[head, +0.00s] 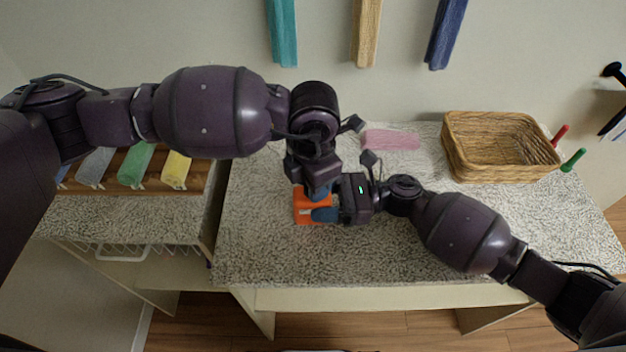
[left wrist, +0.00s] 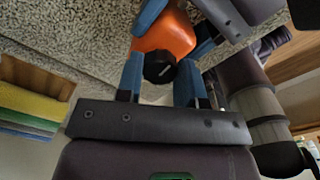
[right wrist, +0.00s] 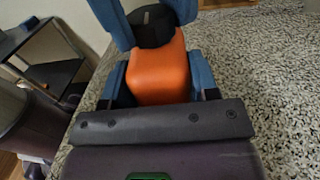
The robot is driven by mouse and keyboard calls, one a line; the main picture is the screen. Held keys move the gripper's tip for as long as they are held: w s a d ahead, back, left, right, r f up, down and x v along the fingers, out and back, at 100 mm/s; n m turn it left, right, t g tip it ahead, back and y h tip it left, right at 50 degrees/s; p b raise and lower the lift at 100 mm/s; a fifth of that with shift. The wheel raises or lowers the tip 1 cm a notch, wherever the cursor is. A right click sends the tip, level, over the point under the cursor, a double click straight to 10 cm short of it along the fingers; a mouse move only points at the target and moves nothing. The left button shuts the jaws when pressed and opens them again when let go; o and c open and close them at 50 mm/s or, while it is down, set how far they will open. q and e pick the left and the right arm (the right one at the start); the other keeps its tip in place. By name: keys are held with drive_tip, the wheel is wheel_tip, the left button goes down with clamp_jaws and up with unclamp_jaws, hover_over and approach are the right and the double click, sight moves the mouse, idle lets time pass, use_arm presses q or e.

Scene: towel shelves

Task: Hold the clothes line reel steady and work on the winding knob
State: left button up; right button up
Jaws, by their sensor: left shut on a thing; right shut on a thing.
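The clothes line reel is an orange block (head: 301,208) on the speckled counter, partly hidden by my grippers; its body (right wrist: 158,72) shows clearly in the right wrist view. The black winding knob (left wrist: 159,67) is on one face of it, and it also shows in the right wrist view (right wrist: 152,27). My right gripper (head: 325,212) comes from the right and is shut on the orange body, a blue finger on each side. My left gripper (head: 318,190) reaches down from above, its blue fingers on either side of the knob and shut on it.
A wicker basket (head: 500,150) stands at the back right of the counter (head: 400,262), by a red and a green peg. A pink cloth (head: 391,140) lies behind the grippers. Towels hang on the wall; rolled towels (head: 136,165) lie on a left shelf. The front counter is clear.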

use_arm(q)
drive_tip(key=o, duration=0.9)
drive_tip(key=shift+o, duration=0.2)
drive_tip(key=shift+r, duration=0.15)
wheel_tip(320, 180, up, 12)
drive_tip(key=shift+s, duration=0.1)
